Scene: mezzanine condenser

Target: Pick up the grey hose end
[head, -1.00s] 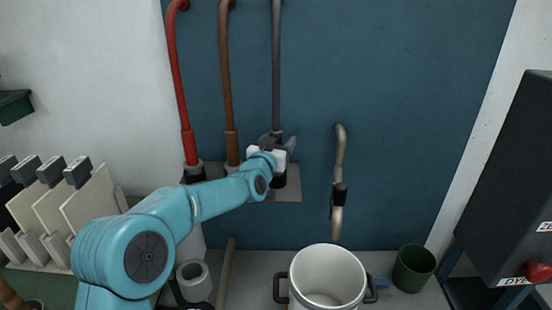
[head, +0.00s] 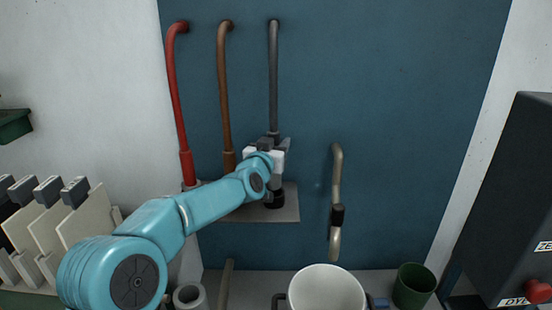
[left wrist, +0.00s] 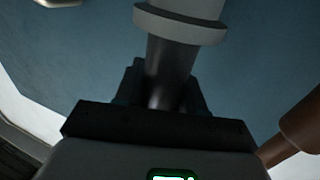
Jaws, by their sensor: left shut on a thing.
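The grey hose (head: 273,75) hangs down the blue wall panel from its upper bend. My left gripper (head: 268,150) is shut on the hose's lower end, above the black socket (head: 275,198) on the small wall shelf. In the left wrist view the dark hose end (left wrist: 170,75) sits between the jaws (left wrist: 160,100). A light grey collar (left wrist: 180,22) shows along it at the top of that view. My gripper hides part of the end in the head view, so I cannot tell whether it is clear of the socket. My right gripper is not in view.
A brown hose (head: 225,90) and a red hose (head: 174,90) hang close by on the left. The shelf (head: 285,212) is below my gripper. A beige bent pipe (head: 336,165) is to the right. A white pot (head: 325,290) and green cup (head: 412,285) stand below.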

